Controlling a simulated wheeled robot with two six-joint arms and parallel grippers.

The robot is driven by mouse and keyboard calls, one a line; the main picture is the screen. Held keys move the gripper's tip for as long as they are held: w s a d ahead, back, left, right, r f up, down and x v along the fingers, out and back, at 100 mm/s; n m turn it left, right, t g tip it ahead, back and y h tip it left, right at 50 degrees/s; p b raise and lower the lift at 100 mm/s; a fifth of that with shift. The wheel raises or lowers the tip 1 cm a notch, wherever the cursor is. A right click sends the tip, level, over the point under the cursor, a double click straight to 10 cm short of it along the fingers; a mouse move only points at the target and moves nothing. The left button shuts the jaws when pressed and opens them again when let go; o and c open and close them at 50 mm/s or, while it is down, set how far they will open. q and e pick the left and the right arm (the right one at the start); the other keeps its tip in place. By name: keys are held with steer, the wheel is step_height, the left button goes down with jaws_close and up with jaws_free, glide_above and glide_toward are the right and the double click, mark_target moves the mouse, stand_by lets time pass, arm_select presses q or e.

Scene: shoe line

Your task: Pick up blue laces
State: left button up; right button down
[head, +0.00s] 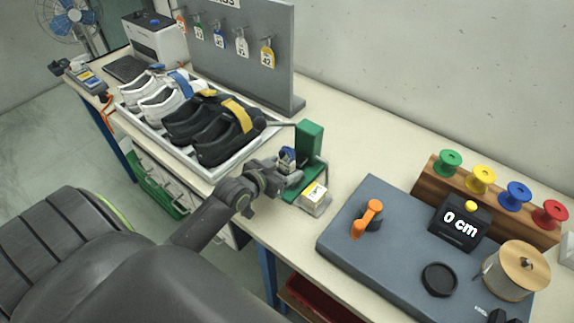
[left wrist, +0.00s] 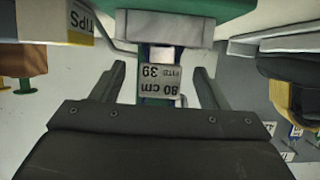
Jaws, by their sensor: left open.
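The blue laces (head: 287,153) are a small bundle with a pale tag, in front of the upright of a green stand (head: 309,142). In the left wrist view the tag (left wrist: 159,76) reads 80 cm and 39, upside down, with blue lace (left wrist: 146,58) showing at its edges. My left gripper (head: 288,173) is at the stand, close to the bundle. In the left wrist view its two fingers (left wrist: 160,88) are apart, one on each side of the tag, with gaps on both sides. My right gripper is not seen.
A white tray (head: 222,168) of shoes lies to the left. A grey mat (head: 340,238) with an orange lever and a 0 cm display lies to the right, before a wooden spool rack (head: 433,184).

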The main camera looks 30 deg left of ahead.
mark_target(286, 160)
arm_select(q)
steer(key=shift+x, duration=1.05)
steer(key=c, duration=1)
steer(key=shift+c, duration=0.3)
steer(key=shift+r, duration=0.1)
steer(key=shift+r, duration=0.65)
step_height(286, 160, up, 2)
steer(key=shift+s+r+b, duration=0.1)
steer(key=shift+b, duration=0.2)
steer(key=s+a+b, duration=0.1)
steer(key=s+b, duration=0.1)
steer(key=s, duration=1.5)
steer(key=shift+s+a, duration=0.15)
steer(key=shift+s, duration=0.2)
